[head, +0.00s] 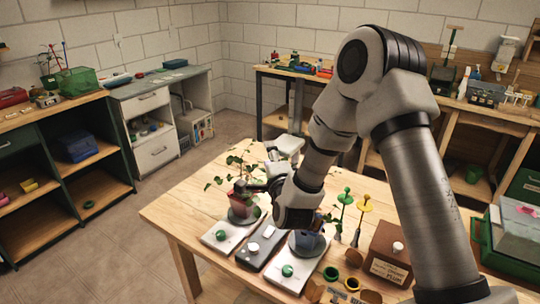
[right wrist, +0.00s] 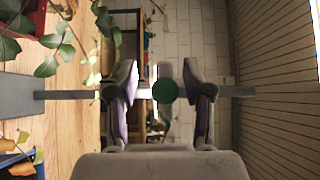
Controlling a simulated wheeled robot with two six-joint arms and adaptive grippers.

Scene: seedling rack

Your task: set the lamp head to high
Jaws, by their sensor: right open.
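My right gripper (head: 256,187) is open over the table, beside the plant in the red pot (head: 241,198). In the right wrist view its two fingers (right wrist: 165,98) stand apart, and a round green knob (right wrist: 165,91) shows between them. A thin dark bar (right wrist: 68,95) runs in line with that knob from a grey panel (right wrist: 18,95). My left gripper is out of view.
The table's left front corner (head: 172,214) is clear.

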